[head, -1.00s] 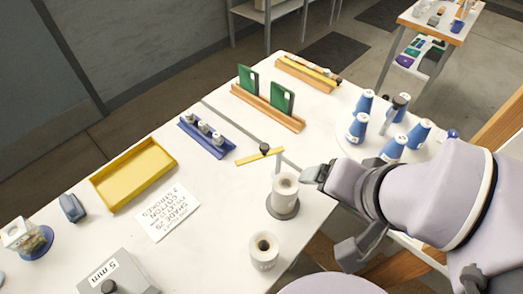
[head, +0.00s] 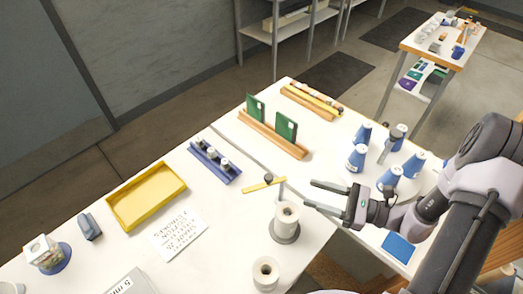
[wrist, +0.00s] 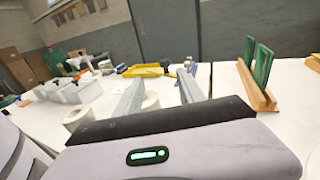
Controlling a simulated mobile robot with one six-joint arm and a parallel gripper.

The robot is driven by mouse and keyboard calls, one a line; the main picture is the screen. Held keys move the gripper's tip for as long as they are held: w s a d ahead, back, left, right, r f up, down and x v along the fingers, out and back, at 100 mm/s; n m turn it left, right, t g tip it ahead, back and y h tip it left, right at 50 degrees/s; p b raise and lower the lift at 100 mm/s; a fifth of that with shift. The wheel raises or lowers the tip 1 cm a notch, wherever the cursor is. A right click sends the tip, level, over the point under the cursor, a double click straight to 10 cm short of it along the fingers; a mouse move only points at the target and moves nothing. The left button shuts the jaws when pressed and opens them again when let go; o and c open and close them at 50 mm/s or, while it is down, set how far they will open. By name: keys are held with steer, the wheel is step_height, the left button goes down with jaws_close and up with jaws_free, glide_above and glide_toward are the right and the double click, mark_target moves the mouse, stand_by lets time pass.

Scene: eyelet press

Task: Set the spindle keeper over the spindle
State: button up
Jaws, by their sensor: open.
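A white roll (head: 287,213) stands upright on a dark grey round base (head: 286,235) near the table's right edge. The spindle seems to be inside this roll, but I cannot make it out. Just behind it, a yellow bar (head: 254,187) with a dark knob (head: 268,178) lies level by a grey post (head: 281,190); it looks like the keeper and is swung off to the left, not over the roll. My gripper (head: 310,194) is open and empty, right of the roll and pointing left.
A second white roll (head: 266,272) stands in front. A blue rack (head: 213,164), a yellow tray (head: 120,211) and a printed card (head: 169,240) lie left. A wooden holder with green plates (head: 270,134) stands behind. Several blue cones (head: 357,158) stand at right.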

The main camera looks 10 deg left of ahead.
mark_target(265, 182)
steer(key=w+a+b, duration=0.1)
steer(key=w+a, duration=0.2)
steer(key=a, duration=0.5)
steer(key=w+a+m+t+b, duration=0.1)
steer(key=w+a, duration=0.2)
steer(key=a, duration=0.5)
steer(key=shift+f, duration=0.4)
steer(key=shift+a, duration=0.1)
steer(key=shift+c, duration=0.5)
jaws_close()
